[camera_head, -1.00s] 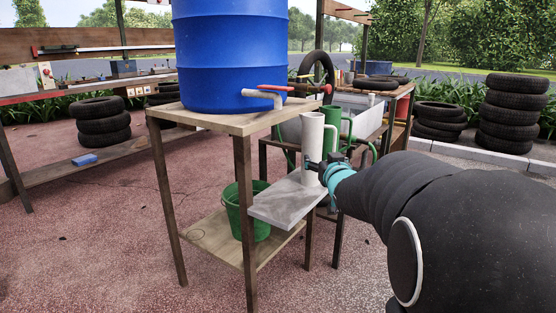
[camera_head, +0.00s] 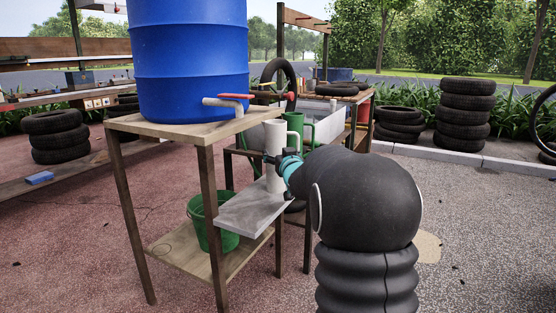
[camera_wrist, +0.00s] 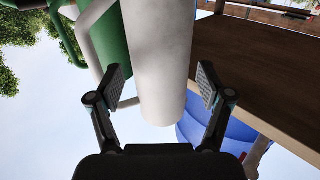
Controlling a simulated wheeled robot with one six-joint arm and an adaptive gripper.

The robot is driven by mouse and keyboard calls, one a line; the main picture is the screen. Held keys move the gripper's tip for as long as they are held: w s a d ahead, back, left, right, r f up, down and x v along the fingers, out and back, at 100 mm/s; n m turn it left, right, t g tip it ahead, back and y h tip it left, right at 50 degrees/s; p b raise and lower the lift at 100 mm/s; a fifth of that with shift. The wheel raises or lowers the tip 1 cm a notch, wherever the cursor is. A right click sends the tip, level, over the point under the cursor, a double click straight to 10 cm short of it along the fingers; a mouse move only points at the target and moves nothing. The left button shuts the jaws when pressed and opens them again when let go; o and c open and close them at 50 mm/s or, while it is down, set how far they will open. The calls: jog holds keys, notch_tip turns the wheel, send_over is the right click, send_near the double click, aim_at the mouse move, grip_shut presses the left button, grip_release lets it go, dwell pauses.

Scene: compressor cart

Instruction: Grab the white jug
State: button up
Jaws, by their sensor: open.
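The white jug (camera_head: 272,155) is a tall cylinder standing upright on a grey shelf (camera_head: 240,214) of the wooden stand. My gripper (camera_head: 287,165) is at its right side. In the wrist view, which is upside down, the white jug (camera_wrist: 160,65) lies between the two fingers of my open gripper (camera_wrist: 162,82), with gaps visible on both sides. Its white handle (camera_wrist: 92,32) shows at the left. A green jug (camera_head: 294,124) stands just behind the white jug; it also shows in the wrist view (camera_wrist: 113,42).
A blue barrel (camera_head: 190,70) with a red-handled tap (camera_head: 237,99) stands on the wooden stand (camera_head: 165,130), above and left of the white jug. A green bucket (camera_head: 207,235) is on the low shelf. Tyres (camera_head: 465,115) are stacked at the back right. The right-hand ground is open.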

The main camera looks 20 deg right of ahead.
jog(key=w, duration=0.4)
jog(key=shift+d+f, duration=0.15)
jog(key=shift+d, duration=0.15)
jog(key=c, duration=1)
